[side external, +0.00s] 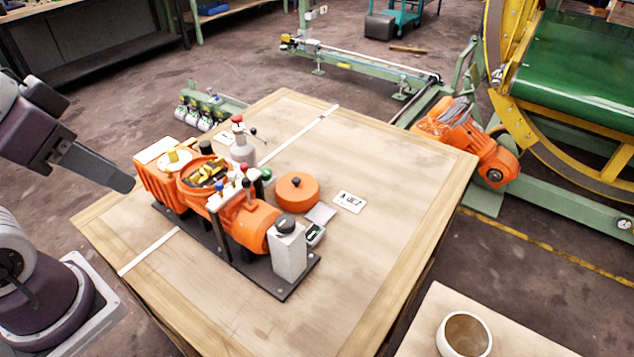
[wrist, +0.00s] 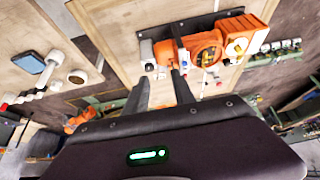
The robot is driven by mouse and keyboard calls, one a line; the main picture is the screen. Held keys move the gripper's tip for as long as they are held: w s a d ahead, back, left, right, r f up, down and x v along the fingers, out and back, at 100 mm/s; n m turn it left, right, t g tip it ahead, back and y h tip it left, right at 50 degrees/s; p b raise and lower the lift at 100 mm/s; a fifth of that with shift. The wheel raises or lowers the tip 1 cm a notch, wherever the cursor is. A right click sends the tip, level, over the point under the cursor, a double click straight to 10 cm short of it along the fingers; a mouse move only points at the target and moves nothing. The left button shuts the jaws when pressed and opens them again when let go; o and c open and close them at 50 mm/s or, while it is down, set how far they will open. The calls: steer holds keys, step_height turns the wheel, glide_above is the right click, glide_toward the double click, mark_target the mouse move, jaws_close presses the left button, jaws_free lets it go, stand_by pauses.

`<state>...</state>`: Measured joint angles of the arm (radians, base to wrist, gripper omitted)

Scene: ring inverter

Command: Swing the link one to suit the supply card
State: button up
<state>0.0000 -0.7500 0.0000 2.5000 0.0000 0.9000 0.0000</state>
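The orange inverter machine (side external: 250,226) stands on a black base plate on the wooden table. Its round orange housing (side external: 190,184) is open on top, with yellow pieces (side external: 205,172) inside; which one is link one I cannot tell. In the wrist view the ring-shaped housing (wrist: 207,48) is at the top. A white card with dark marks (side external: 350,201) lies right of the machine, too small to read. Another white card (side external: 225,138) lies behind it. My gripper (side external: 125,184) is left of the machine, apart from it. In the wrist view its two fingers (wrist: 160,92) are spread and empty.
A loose orange round cover (side external: 297,192) and a grey post with a red knob (side external: 241,145) stand near the machine. Coloured levers rise from its middle. The table's front and right (side external: 400,190) are clear. A mug (side external: 464,335) stands on a separate surface.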

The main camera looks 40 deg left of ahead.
steer(key=w+a+n+g, duration=0.25)
steer(key=w+n, duration=0.35)
steer(key=w, duration=0.5)
steer(key=n+g, duration=0.3)
steer(key=n, duration=0.8)
glide_toward(219, 158)
steer(key=shift+n, duration=0.4)
step_height(219, 158, down, 8)
steer(key=shift+f, duration=0.25)
jaws_close()
